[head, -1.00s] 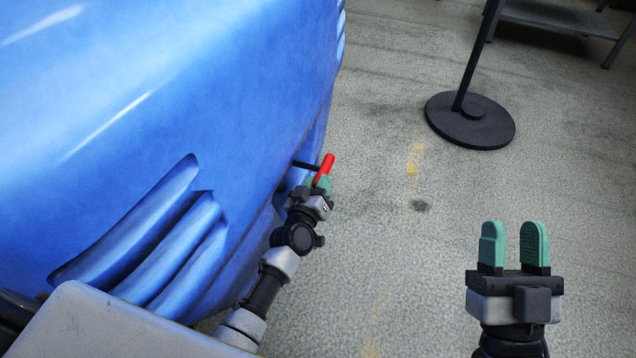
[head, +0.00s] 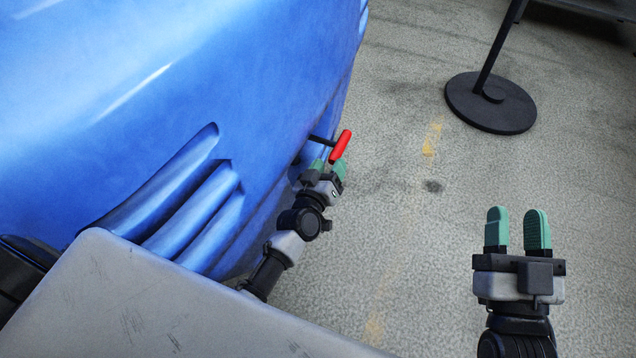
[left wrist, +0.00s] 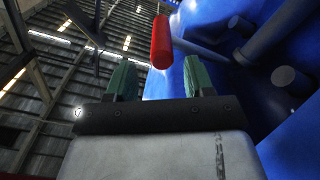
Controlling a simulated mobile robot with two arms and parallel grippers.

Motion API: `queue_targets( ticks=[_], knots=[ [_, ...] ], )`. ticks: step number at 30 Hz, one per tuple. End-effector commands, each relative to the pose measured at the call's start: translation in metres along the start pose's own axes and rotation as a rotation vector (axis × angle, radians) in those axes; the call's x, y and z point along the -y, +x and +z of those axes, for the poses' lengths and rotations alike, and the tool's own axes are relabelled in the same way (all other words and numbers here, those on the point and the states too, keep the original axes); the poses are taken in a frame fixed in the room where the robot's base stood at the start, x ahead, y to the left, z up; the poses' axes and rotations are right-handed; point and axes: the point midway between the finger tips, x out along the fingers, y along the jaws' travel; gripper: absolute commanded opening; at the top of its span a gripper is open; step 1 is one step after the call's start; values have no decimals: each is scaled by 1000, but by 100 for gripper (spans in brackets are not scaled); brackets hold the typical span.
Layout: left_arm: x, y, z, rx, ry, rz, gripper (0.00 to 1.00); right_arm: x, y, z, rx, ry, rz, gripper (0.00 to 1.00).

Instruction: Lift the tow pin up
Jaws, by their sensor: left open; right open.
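I cannot tell whether a finger touches the handle. My right gripper (head: 517,228) is open and empty over the floor at the right.
A dark stand with a round base (head: 490,102) is on the floor at the back right. A grey panel (head: 150,310) fills the lower left. Dark rods (left wrist: 265,40) project from the blue body near the handle. The floor (head: 400,240) between the grippers is clear.

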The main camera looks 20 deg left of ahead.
Motion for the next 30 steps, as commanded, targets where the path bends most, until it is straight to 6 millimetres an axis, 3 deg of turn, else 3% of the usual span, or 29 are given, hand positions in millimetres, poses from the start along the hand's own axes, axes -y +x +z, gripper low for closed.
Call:
queue_targets(
  ticks=[6, 13, 30],
  knots=[
    [0, -38, -2, 1, 1, -1, 53, -5, -5, 26, 240, -7, 13, 43],
    [0, -66, -1, -1, 1, 1, 53, -9, -16, 47, 417, -11, 23, 43],
    [0, -75, -1, -2, 0, 1, 53, -10, -21, 54, 474, -12, 27, 43]
  ],
)
